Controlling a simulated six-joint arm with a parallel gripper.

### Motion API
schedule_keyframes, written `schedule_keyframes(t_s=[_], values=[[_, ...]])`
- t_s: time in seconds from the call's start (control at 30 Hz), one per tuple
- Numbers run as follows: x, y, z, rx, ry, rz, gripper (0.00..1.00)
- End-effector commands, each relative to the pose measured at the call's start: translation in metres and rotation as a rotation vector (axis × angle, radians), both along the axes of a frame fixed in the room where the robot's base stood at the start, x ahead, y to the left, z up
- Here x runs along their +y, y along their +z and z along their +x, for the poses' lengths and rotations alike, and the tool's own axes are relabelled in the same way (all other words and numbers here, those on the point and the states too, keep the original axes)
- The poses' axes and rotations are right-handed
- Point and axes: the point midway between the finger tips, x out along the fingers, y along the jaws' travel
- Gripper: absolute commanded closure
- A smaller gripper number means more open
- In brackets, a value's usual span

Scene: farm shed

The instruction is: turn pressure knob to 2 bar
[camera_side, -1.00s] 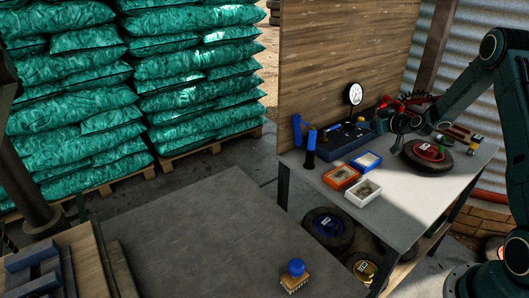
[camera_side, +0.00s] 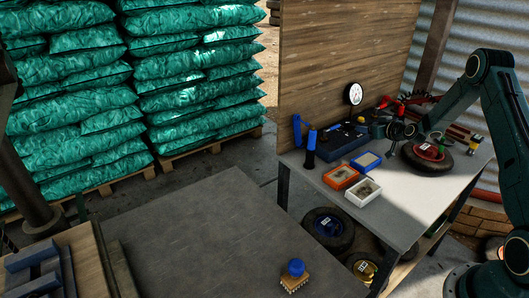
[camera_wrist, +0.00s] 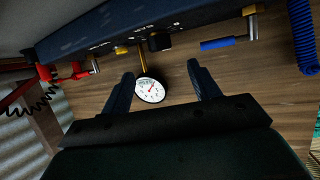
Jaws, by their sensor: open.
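The pressure unit (camera_side: 341,145) is a dark blue box on the workbench, with a round white gauge (camera_side: 356,94) above it. In the wrist view the unit's panel (camera_wrist: 105,30) crosses the top of the picture. A black knob (camera_wrist: 159,41) sits on it beside a brass stem, with the gauge (camera_wrist: 150,90) below. The gauge's scale is too small to read. My gripper (camera_wrist: 160,69) is open and empty. Its two dark fingers lie either side of the gauge in that view, with the knob beyond the tips. In the side view my gripper (camera_side: 389,131) is close to the unit's right end.
A red hose fitting (camera_wrist: 68,72) and a blue fitting (camera_wrist: 222,42) flank the panel. An orange bin (camera_side: 341,178), a white bin (camera_side: 363,190) and a blue bin (camera_side: 366,161) stand in front of the unit. A wheel with a red hub (camera_side: 427,157) lies under my arm.

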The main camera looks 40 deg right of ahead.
Motion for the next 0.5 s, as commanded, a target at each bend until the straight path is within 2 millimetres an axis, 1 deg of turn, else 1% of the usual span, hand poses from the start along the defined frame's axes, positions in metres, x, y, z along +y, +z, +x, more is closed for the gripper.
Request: schedule_keyframes(t_s=[0.1,0.5], values=[[-0.002,-0.006,0.013,-0.001,0.002,0.000,0.39],[-0.013,-0.021,0.049,-0.001,0.001,-0.001,0.39]])
